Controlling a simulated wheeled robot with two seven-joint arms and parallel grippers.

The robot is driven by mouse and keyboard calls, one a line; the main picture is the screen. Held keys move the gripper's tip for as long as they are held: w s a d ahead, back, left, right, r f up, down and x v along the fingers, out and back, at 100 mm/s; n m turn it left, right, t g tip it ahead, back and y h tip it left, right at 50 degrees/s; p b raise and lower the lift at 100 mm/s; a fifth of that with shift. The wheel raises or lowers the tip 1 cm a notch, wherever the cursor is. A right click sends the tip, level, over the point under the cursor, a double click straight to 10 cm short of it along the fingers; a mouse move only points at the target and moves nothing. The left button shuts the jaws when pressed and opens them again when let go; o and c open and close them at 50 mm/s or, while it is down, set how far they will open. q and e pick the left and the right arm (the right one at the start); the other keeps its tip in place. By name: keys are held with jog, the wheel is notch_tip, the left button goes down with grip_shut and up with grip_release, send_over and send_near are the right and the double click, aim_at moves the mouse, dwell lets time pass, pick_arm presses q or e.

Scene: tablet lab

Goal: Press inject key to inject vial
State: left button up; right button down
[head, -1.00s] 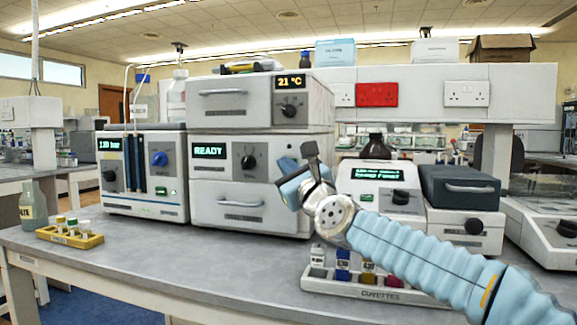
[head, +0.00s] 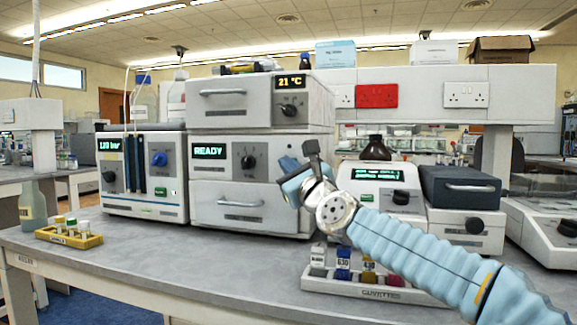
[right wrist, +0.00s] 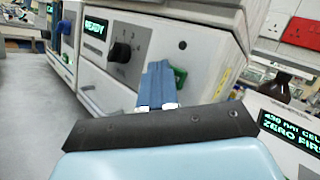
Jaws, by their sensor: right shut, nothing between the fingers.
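The grey instrument with the READY display (head: 209,150) stands mid-bench, with a black knob (head: 248,162) on its face. In the right wrist view a green key (right wrist: 180,78) shows on this instrument, right of the knob (right wrist: 121,53). I cannot read a label on it. My right gripper (head: 288,178) is shut and empty in front of the instrument's right part. In the wrist view its blue fingers (right wrist: 158,84) overlap the key's left side; I cannot tell whether they touch it. In the head view the gripper hides the key. My left gripper is not in view.
A yellow rack (head: 88,241) with several vials stands at the bench's left. A pump unit (head: 145,205) is left of the READY instrument. A cuvette rack (head: 318,283) lies below my right arm. A photometer (head: 408,205) stands to the right. The front middle bench is clear.

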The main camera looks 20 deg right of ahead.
jog(key=shift+w+d, duration=0.1)
jog(key=shift+w, duration=0.05)
dwell(0.3)
jog(key=shift+s+a, duration=0.45)
jog(key=shift+s, duration=0.25)
jog(key=s+a, duration=0.1)
jog(key=s, duration=0.1)
jog(key=s+a+p, duration=0.1)
jog(key=s, duration=0.1)
jog(key=shift+a, duration=0.4)
dwell(0.4)
